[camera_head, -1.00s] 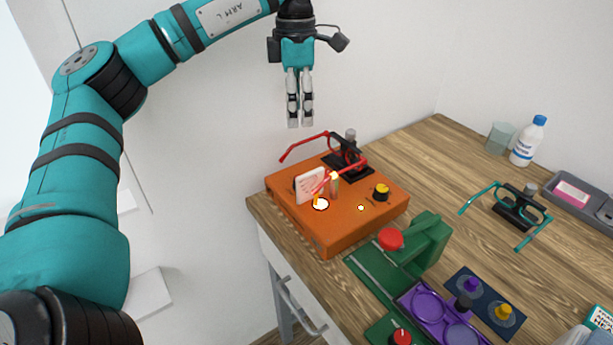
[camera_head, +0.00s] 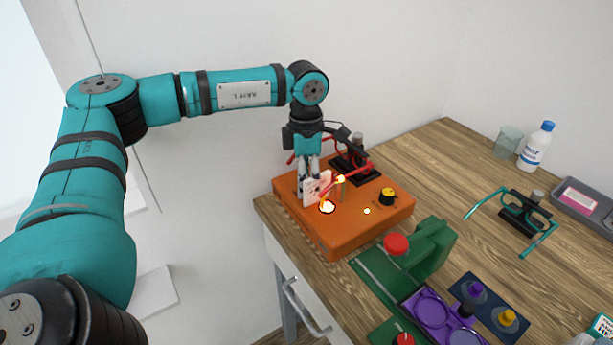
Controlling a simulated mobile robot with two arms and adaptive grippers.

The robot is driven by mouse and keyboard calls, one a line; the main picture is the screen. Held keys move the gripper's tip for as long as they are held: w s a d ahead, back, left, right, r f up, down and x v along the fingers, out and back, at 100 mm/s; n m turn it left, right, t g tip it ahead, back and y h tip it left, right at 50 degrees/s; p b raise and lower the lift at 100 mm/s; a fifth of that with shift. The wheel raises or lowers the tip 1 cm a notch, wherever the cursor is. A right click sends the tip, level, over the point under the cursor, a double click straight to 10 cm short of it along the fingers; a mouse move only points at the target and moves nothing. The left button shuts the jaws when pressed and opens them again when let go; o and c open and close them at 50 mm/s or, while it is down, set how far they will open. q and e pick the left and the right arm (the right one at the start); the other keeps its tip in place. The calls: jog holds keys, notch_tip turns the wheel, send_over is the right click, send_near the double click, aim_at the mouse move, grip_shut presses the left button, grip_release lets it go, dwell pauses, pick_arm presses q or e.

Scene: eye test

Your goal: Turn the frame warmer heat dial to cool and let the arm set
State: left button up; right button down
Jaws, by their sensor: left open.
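The orange frame warmer (camera_head: 345,240) sits at the table's left corner. Its heat dial (camera_head: 387,197), black with a yellow top, is on the right of its top face; I cannot read its setting. A small yellow lamp (camera_head: 367,211) and a round opening (camera_head: 327,207) both glow. Red glasses (camera_head: 358,172) sit on a black stand at the back, one arm reaching forward near the opening. My left gripper (camera_head: 307,188) points down, open, at the warmer's left side, beside a pale card with a red marking (camera_head: 318,186). I cannot tell whether they touch. My right gripper is out of view.
A green press with a red knob (camera_head: 396,244) stands in front of the warmer. Purple lens tray (camera_head: 408,293) and dark blue mat (camera_head: 512,326) lie nearer. Teal glasses (camera_head: 542,239), a cup (camera_head: 507,143), a bottle (camera_head: 535,148) and a grey tray (camera_head: 573,207) are right. Bare wood lies between.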

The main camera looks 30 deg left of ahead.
pick_arm(q)
grip_shut()
dwell(0.3)
jog(key=n+b, duration=0.1)
jog(key=n, duration=0.4)
jog(key=shift+n, duration=0.3)
jog(key=n, duration=0.5)
jog(key=shift+r+n, duration=0.1)
jog(key=shift+n, duration=0.2)
dwell(0.5)
grip_release()
